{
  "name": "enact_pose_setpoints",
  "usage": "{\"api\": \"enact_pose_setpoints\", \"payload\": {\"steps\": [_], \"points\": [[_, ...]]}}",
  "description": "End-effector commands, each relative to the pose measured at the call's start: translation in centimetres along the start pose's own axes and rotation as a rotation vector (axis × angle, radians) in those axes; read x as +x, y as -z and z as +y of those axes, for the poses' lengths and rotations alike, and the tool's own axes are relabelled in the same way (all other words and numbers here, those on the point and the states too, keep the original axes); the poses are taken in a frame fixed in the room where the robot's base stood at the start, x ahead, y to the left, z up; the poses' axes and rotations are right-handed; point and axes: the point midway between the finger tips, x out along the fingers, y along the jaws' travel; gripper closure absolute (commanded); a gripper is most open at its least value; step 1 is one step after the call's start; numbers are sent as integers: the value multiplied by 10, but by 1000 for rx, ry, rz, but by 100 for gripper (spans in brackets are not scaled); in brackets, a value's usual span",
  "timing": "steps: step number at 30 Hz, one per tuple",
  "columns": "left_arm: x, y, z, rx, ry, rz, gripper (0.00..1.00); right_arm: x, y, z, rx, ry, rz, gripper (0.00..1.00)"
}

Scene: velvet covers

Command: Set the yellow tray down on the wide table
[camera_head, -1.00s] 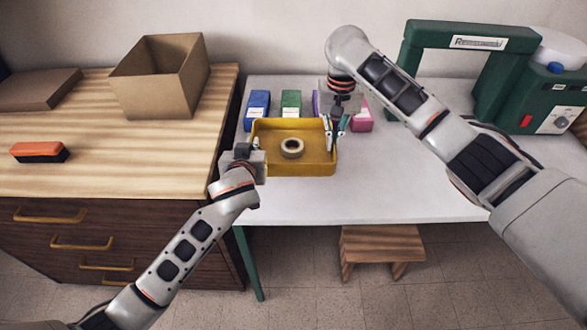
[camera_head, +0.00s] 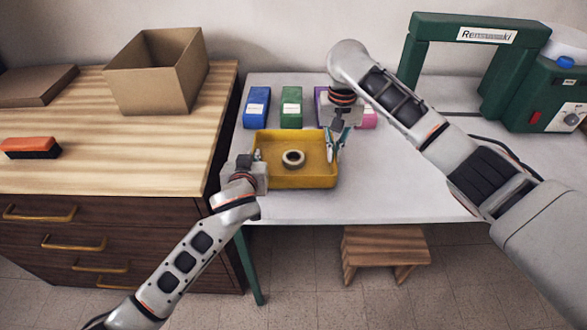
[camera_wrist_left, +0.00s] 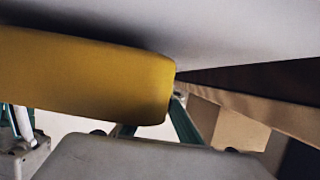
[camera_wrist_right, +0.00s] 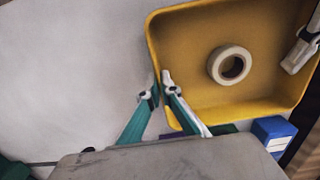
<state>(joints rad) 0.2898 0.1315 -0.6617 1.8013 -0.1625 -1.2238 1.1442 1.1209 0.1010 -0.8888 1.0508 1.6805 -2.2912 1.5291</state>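The yellow tray (camera_head: 313,178) is level at the front left part of the white table (camera_head: 400,205). I cannot tell whether its underside touches the table; a dark shadow runs along it in the left wrist view (camera_wrist_left: 90,80). A roll of tape (camera_head: 293,159) lies inside it. My left gripper (camera_head: 256,165) is at the tray's left wall and appears shut on it, with the fingertips partly hidden. My right gripper (camera_head: 336,147) is shut on the right wall, one finger inside and one outside, as the right wrist view (camera_wrist_right: 158,88) shows.
Blue (camera_head: 256,107), green (camera_head: 291,107) and purple and pink boxes stand behind the tray. A green machine (camera_head: 540,90) stands at the right. A wooden drawer cabinet (camera_head: 100,170) adjoins the table's left, carrying an open carton (camera_head: 158,85) and a brush (camera_head: 30,147). A stool (camera_head: 385,245) is below.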

Motion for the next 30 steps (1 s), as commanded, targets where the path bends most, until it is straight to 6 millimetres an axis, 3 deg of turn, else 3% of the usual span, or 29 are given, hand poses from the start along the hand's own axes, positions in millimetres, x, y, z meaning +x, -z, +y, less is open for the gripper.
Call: {"api": "enact_pose_setpoints", "payload": {"steps": [4,6,19,23,30], "points": [[6,-16,-1,1,2,-10,100,17,-1,1,1,-2,-10,100],[4,-11,-1,1,2,-7,79,12,0,1,1,-2,-7,79],[-2,-11,1,-1,-1,-7,79,11,-1,0,0,0,-7,79],[-18,-12,1,-4,-3,-8,79,11,-1,0,0,0,-7,79],[-68,-11,1,-5,-2,-8,79,11,-1,0,0,0,-7,79]]}}
